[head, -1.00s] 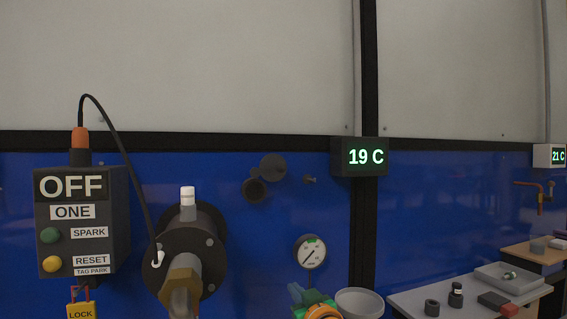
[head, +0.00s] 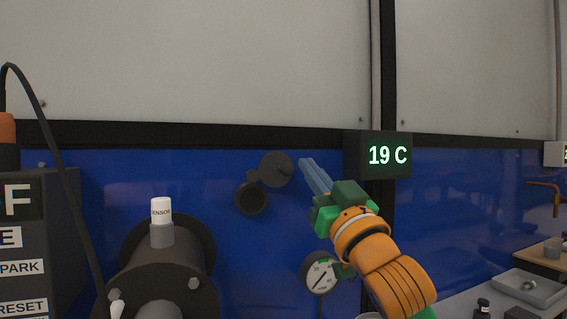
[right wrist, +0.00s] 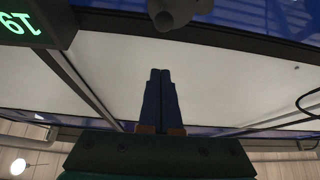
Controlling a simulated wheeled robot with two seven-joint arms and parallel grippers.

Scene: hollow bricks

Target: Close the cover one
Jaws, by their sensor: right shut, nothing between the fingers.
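On the blue wall is a small dark round port (head: 251,199) with its opening uncovered. A dark round disc (head: 276,169), which looks like its cover, stands swung open at the port's upper right, joined to it by a small hinge. My right gripper (head: 305,165) is shut and empty, its blue fingertips just right of the disc with a small gap seeming to show. In the right wrist view, the shut fingers (right wrist: 160,75) point toward a grey round part (right wrist: 168,18) at the top edge, probably the cover. My left gripper is not in view.
A black display (head: 378,155) reading 19 C stands right of my gripper. A round gauge (head: 320,273) is below my right arm. A dark flanged pipe with a white-capped sensor (head: 162,211) and a control box (head: 35,235) stand at the left.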

